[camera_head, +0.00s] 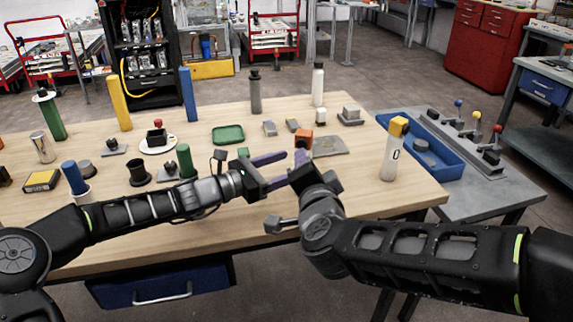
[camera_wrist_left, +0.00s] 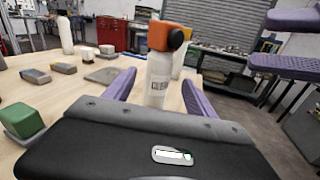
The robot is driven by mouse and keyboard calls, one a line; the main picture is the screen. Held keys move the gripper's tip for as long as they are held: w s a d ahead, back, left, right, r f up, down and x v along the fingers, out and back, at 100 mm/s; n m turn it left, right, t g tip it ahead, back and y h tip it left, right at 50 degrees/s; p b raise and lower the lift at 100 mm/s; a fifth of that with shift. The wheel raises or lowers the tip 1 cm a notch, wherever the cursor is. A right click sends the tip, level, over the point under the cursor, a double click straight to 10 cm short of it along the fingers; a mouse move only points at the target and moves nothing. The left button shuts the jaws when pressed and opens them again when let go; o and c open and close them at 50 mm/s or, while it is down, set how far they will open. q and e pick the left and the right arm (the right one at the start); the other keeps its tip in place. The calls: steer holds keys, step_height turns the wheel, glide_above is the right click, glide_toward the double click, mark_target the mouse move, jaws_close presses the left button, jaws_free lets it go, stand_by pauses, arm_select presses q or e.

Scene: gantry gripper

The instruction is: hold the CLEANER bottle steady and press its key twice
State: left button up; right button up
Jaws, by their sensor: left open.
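The CLEANER bottle (camera_wrist_left: 159,78) stands upright in the left wrist view, white with an orange head and a round black key on the head's right side. Its label is partly readable. In the head view only its orange head (camera_head: 304,139) shows clearly; my grippers hide its body. My left gripper (camera_head: 287,168) is open, its purple fingers pointing at the bottle. In the left wrist view the bottle appears between the fingertips, with no clear contact. My right gripper (camera_wrist_left: 285,43) is open, with fingers apart, right of the bottle and near its head height.
A white bottle with a yellow head (camera_head: 391,155) stands at the table's right. A blue bin (camera_head: 442,163) and a lever panel (camera_head: 462,138) are beyond the right edge.

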arm_select(q)
steer(key=shift+w+d+r+n, duration=0.1)
steer(key=shift+w+d+n, duration=0.1)
steer(key=shift+w+n, duration=0.15)
steer(key=x, duration=0.7)
steer(key=shift+d, duration=0.35)
steer(key=shift+w, duration=0.15)
steer(key=shift+c, duration=0.3)
jaws_close()
arm_select(e)
steer(key=shift+c, duration=0.2)
